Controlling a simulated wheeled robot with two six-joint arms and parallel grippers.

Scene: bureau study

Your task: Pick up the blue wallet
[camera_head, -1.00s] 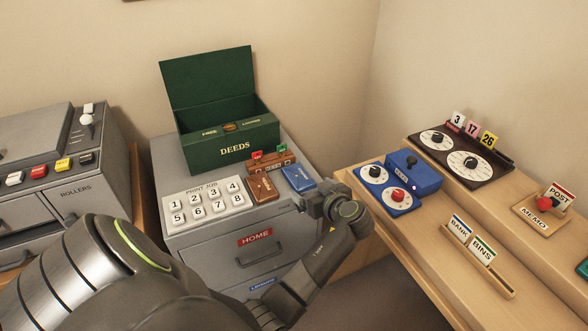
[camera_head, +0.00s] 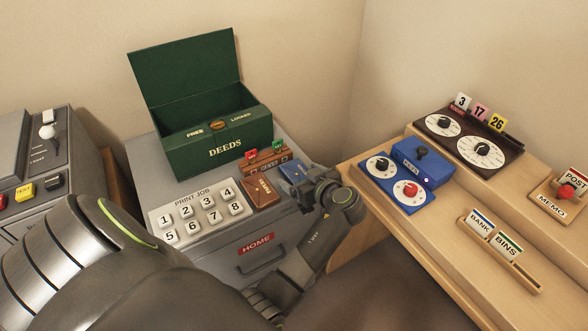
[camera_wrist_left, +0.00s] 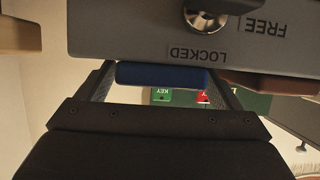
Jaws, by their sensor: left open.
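The blue wallet (camera_head: 290,171) lies on top of the grey cabinet (camera_head: 215,262), near its right front edge, partly hidden behind my left gripper (camera_head: 310,190). My left gripper is open and empty at the wallet's front edge. In the left wrist view the blue wallet (camera_wrist_left: 160,75) shows edge-on between the two fingers of the left gripper (camera_wrist_left: 160,85). I cannot tell whether a finger touches it. A brown wallet (camera_head: 262,193) lies just left of the blue one. My right gripper is not in view.
A green DEEDS box (camera_head: 222,145) with its lid open stands behind. A PRINT JOB keypad (camera_head: 203,212) is at left on the cabinet. A brown stand (camera_head: 264,160) with red and green tags sits behind the wallets. A wooden desk (camera_head: 440,235) with a blue dial box (camera_head: 398,188) is at right.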

